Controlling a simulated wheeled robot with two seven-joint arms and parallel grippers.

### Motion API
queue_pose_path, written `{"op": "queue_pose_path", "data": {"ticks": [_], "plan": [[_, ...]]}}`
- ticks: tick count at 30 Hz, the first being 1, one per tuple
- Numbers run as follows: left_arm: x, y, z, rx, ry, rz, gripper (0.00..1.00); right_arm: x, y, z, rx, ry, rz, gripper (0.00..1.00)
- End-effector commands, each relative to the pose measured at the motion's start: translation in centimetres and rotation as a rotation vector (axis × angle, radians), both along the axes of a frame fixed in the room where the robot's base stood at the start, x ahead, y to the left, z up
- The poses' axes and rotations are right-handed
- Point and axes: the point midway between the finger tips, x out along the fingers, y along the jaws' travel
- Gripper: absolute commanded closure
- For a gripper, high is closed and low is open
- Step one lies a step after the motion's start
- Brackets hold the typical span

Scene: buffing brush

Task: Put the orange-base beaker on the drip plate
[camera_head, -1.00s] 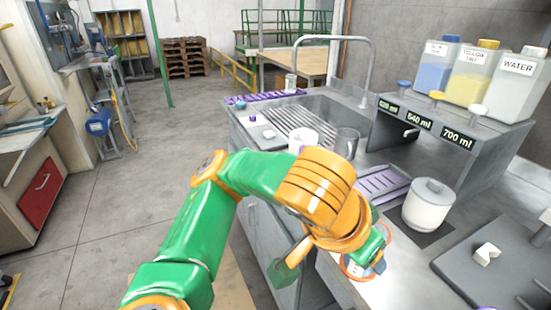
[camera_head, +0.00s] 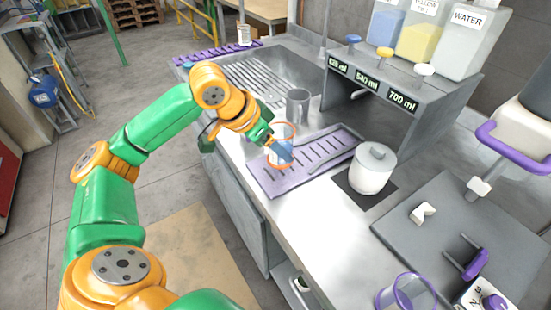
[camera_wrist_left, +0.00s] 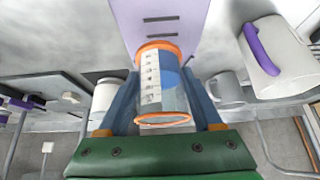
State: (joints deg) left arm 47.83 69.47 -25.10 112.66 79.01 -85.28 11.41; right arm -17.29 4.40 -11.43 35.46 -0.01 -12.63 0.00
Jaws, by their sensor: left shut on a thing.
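The clear orange-base beaker (camera_head: 284,132), with orange rings and a printed scale, is held in my left gripper (camera_head: 276,148). The wrist view shows the beaker (camera_wrist_left: 163,85) between the two blue fingers (camera_wrist_left: 165,100), which are shut on it. The drip plate (camera_head: 330,148) is a purple slotted tray on the steel counter. The beaker is over the plate's left part; I cannot tell whether it touches. In the wrist view the plate (camera_wrist_left: 190,20) lies beyond the beaker's orange end. My right gripper is not in view.
A grey metal mug (camera_head: 298,105) stands behind the plate. A white lidded pot (camera_head: 373,168) stands to its right. The dispenser stand (camera_head: 400,85) is behind. A purple-rimmed clear beaker (camera_head: 408,293) is at the lower right. The counter's front strip is bare.

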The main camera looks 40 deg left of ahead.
Motion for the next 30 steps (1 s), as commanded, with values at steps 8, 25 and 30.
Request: {"op": "queue_pose_path", "data": {"ticks": [8,25,30], "plan": [[0.5,0.6,-4.1,0.001,0.002,-0.001,0.92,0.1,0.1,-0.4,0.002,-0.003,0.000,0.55],[0.5,0.6,-4.2,0.001,0.001,-0.001,0.03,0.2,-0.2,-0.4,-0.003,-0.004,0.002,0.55],[0.5,0.6,-3.8,0.001,0.000,-0.001,0.03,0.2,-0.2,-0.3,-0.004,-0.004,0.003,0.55]]}}
